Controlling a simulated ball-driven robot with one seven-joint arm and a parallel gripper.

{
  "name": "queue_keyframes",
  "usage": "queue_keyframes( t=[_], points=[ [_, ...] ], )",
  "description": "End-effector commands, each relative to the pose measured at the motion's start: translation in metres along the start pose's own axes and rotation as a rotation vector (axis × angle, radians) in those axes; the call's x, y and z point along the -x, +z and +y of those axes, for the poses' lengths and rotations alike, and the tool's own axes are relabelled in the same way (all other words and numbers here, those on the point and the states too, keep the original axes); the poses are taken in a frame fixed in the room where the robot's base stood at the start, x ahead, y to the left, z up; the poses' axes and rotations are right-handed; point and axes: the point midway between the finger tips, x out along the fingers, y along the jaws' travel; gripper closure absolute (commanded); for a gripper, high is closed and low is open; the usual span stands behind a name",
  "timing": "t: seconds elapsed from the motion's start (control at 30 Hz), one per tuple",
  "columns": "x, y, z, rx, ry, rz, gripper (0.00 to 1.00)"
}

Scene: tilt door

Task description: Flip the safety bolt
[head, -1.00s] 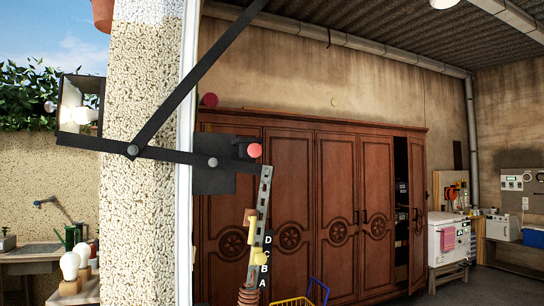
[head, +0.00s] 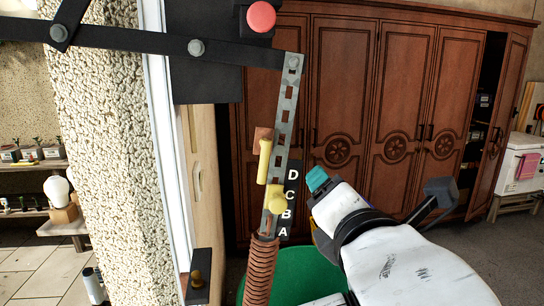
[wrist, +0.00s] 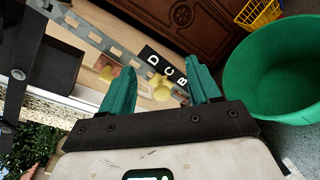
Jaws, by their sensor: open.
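A perforated metal strip (head: 286,115) hangs from the dark linkage, with a yellow bar-shaped handle (head: 264,161) and a yellow knob (head: 277,202) on it. I cannot tell for sure which yellow part is the safety bolt. A black plate (head: 291,198) lettered D, C, B, A stands beside the knob. My gripper (head: 318,180) is right of the plate, one teal fingertip clearly showing. In the wrist view my gripper (wrist: 160,72) is open and empty, with the knob (wrist: 161,90) appearing between its fingers and the yellow handle (wrist: 107,73) by the left finger.
A coiled spring (head: 260,270) hangs below the strip. A red ball-like knob (head: 261,16) is above on the black bracket. A green tub (wrist: 275,80) stands on the floor, near a yellow basket (wrist: 258,12). Wooden wardrobes (head: 340,100) line the back; a rough pillar (head: 110,150) is left.

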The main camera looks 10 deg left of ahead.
Motion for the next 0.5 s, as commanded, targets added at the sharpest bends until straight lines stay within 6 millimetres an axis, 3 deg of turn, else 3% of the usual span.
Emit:
queue_keyframes(
  t=[0.03, 0.1, 0.2, 0.33, 0.5],
  points=[
    [0.008, 0.018, 0.043, 0.134, 0.079, -0.055, 0.38],
    [0.021, 0.035, 0.089, 0.311, 0.159, -0.132, 0.38],
    [0.041, 0.054, 0.14, 0.517, 0.235, -0.24, 0.38],
    [0.063, 0.068, 0.18, 0.688, 0.286, -0.343, 0.38],
    [0.069, 0.075, 0.2, 0.769, 0.302, -0.393, 0.38]
  ],
)
